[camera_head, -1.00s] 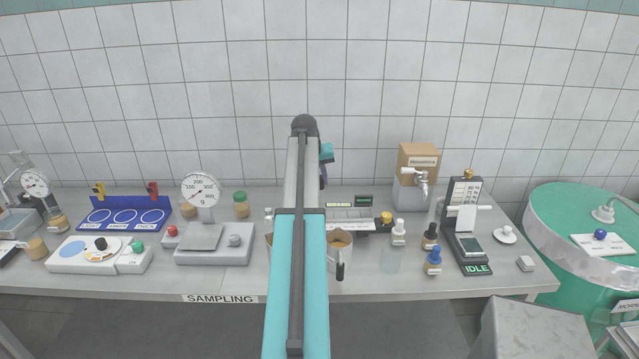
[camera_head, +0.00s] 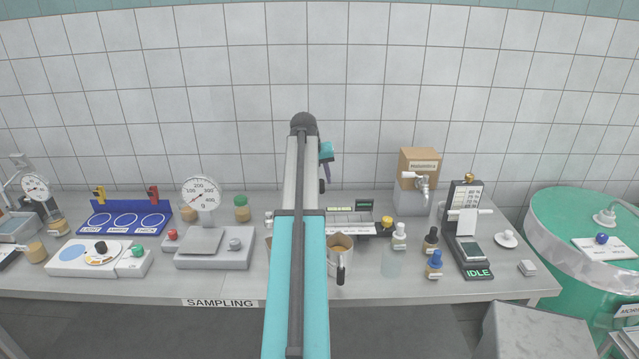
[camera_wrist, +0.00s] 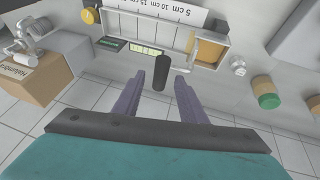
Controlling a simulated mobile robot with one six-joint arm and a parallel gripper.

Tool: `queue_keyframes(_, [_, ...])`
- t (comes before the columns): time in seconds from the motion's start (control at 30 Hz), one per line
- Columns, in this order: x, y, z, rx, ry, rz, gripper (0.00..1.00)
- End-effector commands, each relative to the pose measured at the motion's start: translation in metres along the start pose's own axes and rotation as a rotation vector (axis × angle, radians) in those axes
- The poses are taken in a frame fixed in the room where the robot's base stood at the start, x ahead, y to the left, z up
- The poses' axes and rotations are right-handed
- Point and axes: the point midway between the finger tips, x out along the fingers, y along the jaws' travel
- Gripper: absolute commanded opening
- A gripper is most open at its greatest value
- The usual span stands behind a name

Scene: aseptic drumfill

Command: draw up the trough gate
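The trough (camera_wrist: 150,35) with its cm scale lies on the bench, largely hidden behind my arm in the head view, where its right part (camera_head: 350,228) shows. In the wrist view its end compartment (camera_wrist: 208,50) holds something amber. My gripper (camera_wrist: 159,80) is open, with one purple finger on each side of this cylinder and a visible gap to both. In the head view my gripper (camera_head: 325,168) is above the back of the bench.
A cardboard box with a tap (camera_head: 418,168) stands right of the trough. Small bottles (camera_head: 399,237) are to the right. A green-capped jar (camera_head: 242,208) and a scale (camera_head: 213,248) are to the left.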

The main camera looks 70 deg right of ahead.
Motion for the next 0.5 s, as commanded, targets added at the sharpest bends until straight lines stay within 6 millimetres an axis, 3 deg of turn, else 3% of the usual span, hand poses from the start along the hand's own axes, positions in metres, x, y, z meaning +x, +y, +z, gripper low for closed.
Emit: queue_keyframes(0.5, [-0.061, -0.001, 0.0, -0.001, 0.002, 0.0, 0.38])
